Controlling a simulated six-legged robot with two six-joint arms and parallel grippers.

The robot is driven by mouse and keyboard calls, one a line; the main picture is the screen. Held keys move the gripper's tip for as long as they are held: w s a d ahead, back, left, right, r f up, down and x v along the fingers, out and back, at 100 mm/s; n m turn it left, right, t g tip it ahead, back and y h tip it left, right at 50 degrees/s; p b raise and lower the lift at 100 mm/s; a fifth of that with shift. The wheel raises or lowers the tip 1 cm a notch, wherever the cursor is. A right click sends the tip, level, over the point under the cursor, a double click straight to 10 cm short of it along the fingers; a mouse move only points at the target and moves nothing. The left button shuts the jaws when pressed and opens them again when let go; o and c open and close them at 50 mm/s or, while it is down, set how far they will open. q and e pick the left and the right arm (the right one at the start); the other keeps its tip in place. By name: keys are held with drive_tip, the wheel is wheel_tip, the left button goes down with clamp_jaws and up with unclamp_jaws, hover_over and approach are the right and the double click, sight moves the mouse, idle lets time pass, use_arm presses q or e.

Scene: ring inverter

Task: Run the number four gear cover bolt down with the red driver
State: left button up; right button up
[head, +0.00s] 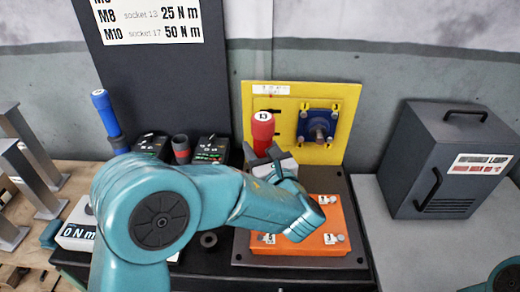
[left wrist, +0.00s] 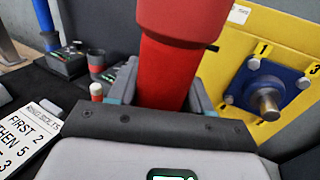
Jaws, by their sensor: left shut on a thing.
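My left gripper (head: 270,158) is shut on the red driver (head: 263,128), which stands about upright with a "13" on its cap. In the left wrist view the red driver (left wrist: 170,75) rises between the fingers of the left gripper (left wrist: 163,95). The orange gear cover (head: 312,243) lies below and to the right, with small numbered labels and bolts near its corners. A bolt (head: 327,199) shows at its back right. My arm hides part of the cover, the driver's lower end and the number four bolt. My right gripper is out of view.
A yellow panel (head: 345,105) with a blue flanged part (head: 318,123) stands behind the cover. A blue driver (head: 105,115) stands at the left near dark units with green displays (head: 210,149). A dark grey box (head: 445,155) with handles stands at the right. Metal brackets (head: 30,150) are far left.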

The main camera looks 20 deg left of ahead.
use_arm(q)
drive_tip(key=shift+r+p, duration=0.95)
drive_tip(key=shift+r, duration=0.85)
